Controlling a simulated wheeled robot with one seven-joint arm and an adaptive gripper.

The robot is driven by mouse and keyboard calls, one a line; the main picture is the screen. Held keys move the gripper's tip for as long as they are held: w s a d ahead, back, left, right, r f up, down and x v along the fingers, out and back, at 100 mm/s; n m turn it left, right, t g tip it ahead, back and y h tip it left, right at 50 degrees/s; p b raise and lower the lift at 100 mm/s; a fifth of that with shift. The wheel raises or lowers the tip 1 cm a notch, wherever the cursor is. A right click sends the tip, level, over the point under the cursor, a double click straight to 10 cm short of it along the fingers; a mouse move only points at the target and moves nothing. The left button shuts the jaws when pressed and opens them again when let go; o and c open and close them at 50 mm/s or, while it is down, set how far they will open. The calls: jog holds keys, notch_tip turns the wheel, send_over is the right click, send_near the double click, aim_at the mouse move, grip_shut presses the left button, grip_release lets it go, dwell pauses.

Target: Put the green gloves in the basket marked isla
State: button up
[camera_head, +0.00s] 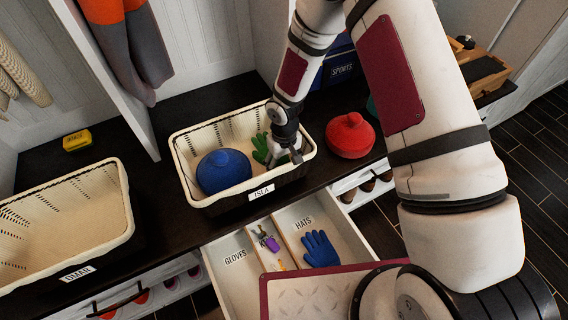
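The green gloves (261,149) are inside the cream basket marked ISLA (188,182), to the right of a blue hat. My gripper (284,160) reaches down into the right part of this basket, right beside the gloves, and covers part of them. The fingers are small and partly hidden here, so I cannot tell whether they are open or shut, or whether they touch the gloves. The ISLA label (261,192) is on the basket's front.
A blue hat (223,171) fills the basket's left part. A red hat (350,135) sits on the bench to the right. An open drawer (225,275) below holds a blue glove (320,249) and small items.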

notch_tip(320, 180, up, 12)
jog(key=p, duration=0.2)
jog(key=shift+r+p, duration=0.15)
jog(key=shift+p, duration=0.15)
jog(key=s+d+r+m+h, duration=0.1)
jog(key=s+d+r, duration=0.3)
jog(key=r, duration=0.4)
jog(key=s+d+r+m+t, duration=0.1)
jog(key=s+d+r, duration=0.25)
jog(key=r, duration=0.45)
jog(key=s+d+r+m+h, duration=0.1)
jog(key=s+d+r, duration=0.35)
jog(key=r, duration=0.45)
jog(key=s+d+r+y, duration=0.1)
jog(key=s+r, duration=0.2)
jog(key=s, duration=0.7)
jog(key=s+d+r+m+y, duration=0.1)
jog(key=s+r, duration=0.2)
jog(key=s, duration=0.7)
jog(key=shift+d+m, duration=0.3)
